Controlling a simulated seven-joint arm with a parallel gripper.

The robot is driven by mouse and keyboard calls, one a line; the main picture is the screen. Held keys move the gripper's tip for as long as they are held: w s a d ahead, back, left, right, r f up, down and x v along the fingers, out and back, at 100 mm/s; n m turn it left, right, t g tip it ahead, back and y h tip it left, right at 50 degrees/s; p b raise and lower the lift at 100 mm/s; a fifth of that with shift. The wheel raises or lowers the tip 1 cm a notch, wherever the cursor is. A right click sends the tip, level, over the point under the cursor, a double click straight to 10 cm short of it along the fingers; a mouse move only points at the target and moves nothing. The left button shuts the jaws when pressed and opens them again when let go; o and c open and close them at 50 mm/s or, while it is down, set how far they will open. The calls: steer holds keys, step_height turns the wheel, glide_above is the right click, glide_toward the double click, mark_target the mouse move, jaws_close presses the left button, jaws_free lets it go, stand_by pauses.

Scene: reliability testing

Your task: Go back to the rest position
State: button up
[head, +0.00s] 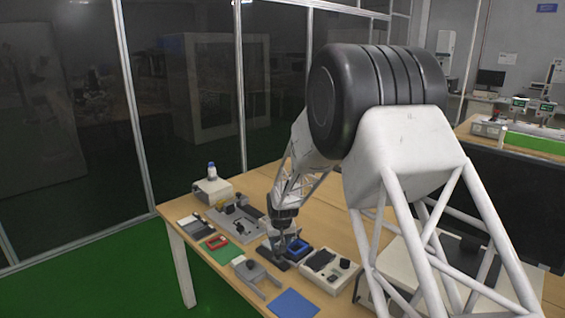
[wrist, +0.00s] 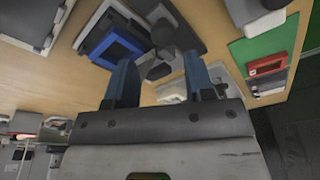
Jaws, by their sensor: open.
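My gripper (head: 283,240) is over the middle of the wooden table, among the test devices, in the head view. Just beyond the fingers is a dark device with a round knob-like part (wrist: 162,36). A blue-framed device (wrist: 112,42) lies beside it on the left. I cannot tell whether the fingers touch anything. No marked rest position is visible.
The table (head: 262,183) also holds a white device with a bottle (head: 212,188), a grey fixture (head: 238,222), a red frame on a green mat (head: 218,243), a grey bracket (head: 255,277), a white meter box (head: 329,270) and a blue mat (head: 294,304). Glass partitions stand behind.

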steer(key=s+d+r+m, duration=0.1)
steer(key=s+d+r, duration=0.5)
steer(key=s+r, duration=0.6)
steer(key=s+d+r+m, duration=0.1)
steer(key=s+d+r, duration=0.6)
steer(key=s+r, duration=0.45)
steer(key=s+d+r, duration=0.1)
steer(key=s+d, duration=0.2)
steer(key=s, duration=1.2)
steer(key=s+d+r+m, duration=0.1)
steer(key=s+d+r, duration=0.1)
steer(key=s, duration=1.2)
steer(key=shift+s+d+h, duration=0.35)
steer(key=shift+d+h, duration=0.05)
steer(key=shift+d, duration=0.45)
